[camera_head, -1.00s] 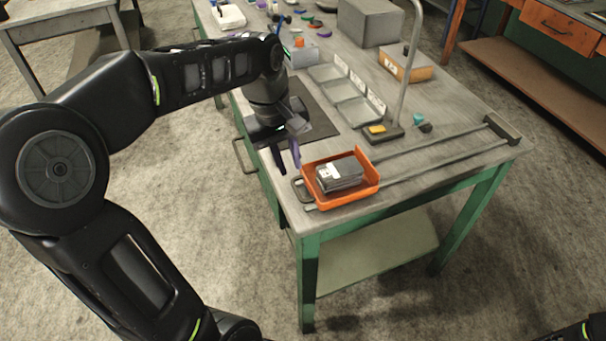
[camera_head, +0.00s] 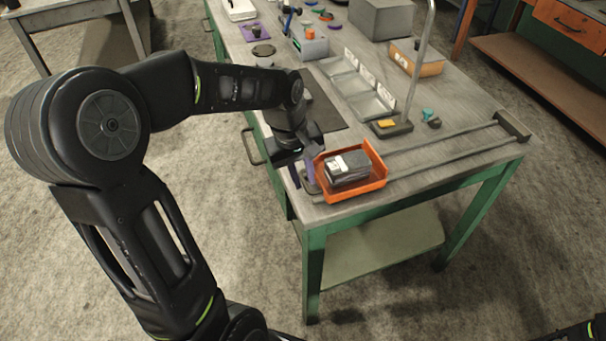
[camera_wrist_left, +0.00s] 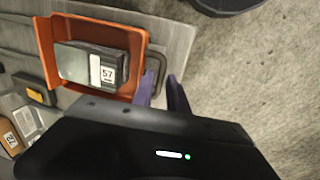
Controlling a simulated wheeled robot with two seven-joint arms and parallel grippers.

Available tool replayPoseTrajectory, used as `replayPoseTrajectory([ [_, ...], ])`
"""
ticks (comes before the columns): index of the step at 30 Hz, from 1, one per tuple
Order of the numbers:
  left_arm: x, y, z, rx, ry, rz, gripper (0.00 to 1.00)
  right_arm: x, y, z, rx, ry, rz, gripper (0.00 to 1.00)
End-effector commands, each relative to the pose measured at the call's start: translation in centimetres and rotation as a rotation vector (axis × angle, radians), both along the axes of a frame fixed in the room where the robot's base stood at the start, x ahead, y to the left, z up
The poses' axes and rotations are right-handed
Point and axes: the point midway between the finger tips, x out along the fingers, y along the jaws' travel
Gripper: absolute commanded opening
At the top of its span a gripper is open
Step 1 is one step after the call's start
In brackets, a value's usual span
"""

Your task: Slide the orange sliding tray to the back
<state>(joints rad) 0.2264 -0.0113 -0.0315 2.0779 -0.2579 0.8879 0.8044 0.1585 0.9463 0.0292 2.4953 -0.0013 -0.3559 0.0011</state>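The orange sliding tray (camera_head: 372,182) sits at the near left end of two rails on the bench, with a grey block labelled 57 (camera_wrist_left: 92,66) inside it. Its grey loop handle (camera_wrist_left: 154,76) faces my left gripper. My left gripper (camera_head: 303,178) is at the handle side of the tray, pointing down. In the left wrist view its two purple fingers (camera_wrist_left: 162,92) are apart, with the handle's outer bar close to the gap between them. I cannot tell whether they touch it. My right gripper is out of view.
The rails (camera_head: 450,152) run right to a dark end block (camera_head: 513,126), with clear space between.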

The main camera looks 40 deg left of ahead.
Motion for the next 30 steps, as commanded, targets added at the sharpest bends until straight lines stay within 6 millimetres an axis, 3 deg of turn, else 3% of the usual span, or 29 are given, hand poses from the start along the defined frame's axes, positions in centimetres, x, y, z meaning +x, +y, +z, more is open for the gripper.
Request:
replayPoseTrajectory([
  [5,-0.01,0.01,0.00,0.000,0.000,0.000,0.19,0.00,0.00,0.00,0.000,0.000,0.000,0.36],
  [12,-0.01,0.01,0.02,0.000,0.000,0.000,0.00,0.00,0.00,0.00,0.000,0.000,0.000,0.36],
  [30,0.00,0.00,0.04,0.000,0.000,0.000,0.00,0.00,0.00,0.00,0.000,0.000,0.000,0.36],
])
